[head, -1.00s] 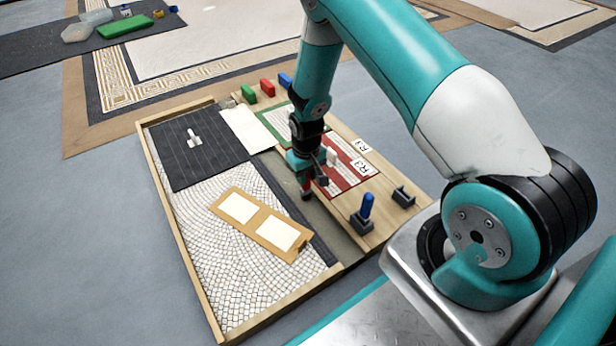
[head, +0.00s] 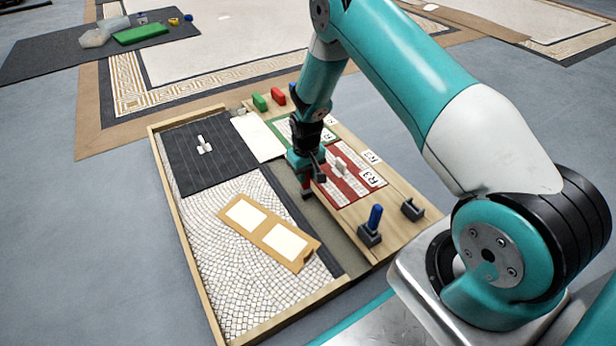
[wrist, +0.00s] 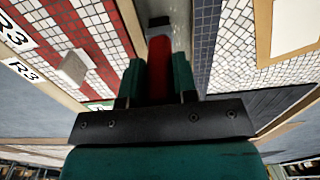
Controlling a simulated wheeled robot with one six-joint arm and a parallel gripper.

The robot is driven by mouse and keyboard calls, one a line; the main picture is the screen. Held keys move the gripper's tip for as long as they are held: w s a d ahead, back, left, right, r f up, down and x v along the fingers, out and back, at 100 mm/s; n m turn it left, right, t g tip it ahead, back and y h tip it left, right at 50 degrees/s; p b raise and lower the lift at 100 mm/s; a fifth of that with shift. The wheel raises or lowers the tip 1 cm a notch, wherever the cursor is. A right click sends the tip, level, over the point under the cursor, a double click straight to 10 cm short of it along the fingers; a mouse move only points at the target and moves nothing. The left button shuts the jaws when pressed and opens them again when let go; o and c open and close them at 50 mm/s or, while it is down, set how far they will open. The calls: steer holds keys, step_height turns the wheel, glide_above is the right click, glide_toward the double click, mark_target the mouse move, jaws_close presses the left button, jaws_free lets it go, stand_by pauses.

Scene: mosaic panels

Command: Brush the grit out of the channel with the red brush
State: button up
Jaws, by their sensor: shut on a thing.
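My gripper (head: 307,178) is shut on the red brush (wrist: 159,62), whose red handle shows between the two fingers in the wrist view. The brush's dark lower end points down into the grey channel (head: 343,243), the strip between the mosaic and the wooden board. In the wrist view the channel (wrist: 185,14) runs beside the dark tile border. Whether the brush touches the channel floor I cannot tell. Grit is too small to make out. My gripper and arm hide part of the channel behind them.
A tan board with two white sheets (head: 262,231) lies on the mosaic left of the channel. On the right are a red-bordered panel (head: 366,186) with a pale block on it, a blue handle (head: 375,217) upright in a holder, and an empty holder (head: 412,209).

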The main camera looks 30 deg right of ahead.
steer(key=shift+w+b, duration=1.1)
steer(key=shift+w, duration=2.35)
step_height(320, 180, up, 5)
steer(key=p, duration=0.4)
steer(key=shift+f, duration=0.15)
steer(key=shift+a+f+b, duration=0.2)
steer(key=shift+a+f, duration=0.1)
steer(key=shift+f, duration=0.3)
steer(key=shift+a+f+b, duration=0.2)
steer(key=shift+a+f, duration=0.1)
steer(key=shift+f, duration=0.35)
steer(key=shift+a+f+b, duration=0.2)
steer(key=shift+a+f, duration=0.1)
steer(key=shift+f, duration=0.3)
steer(key=shift+f, duration=0.6)
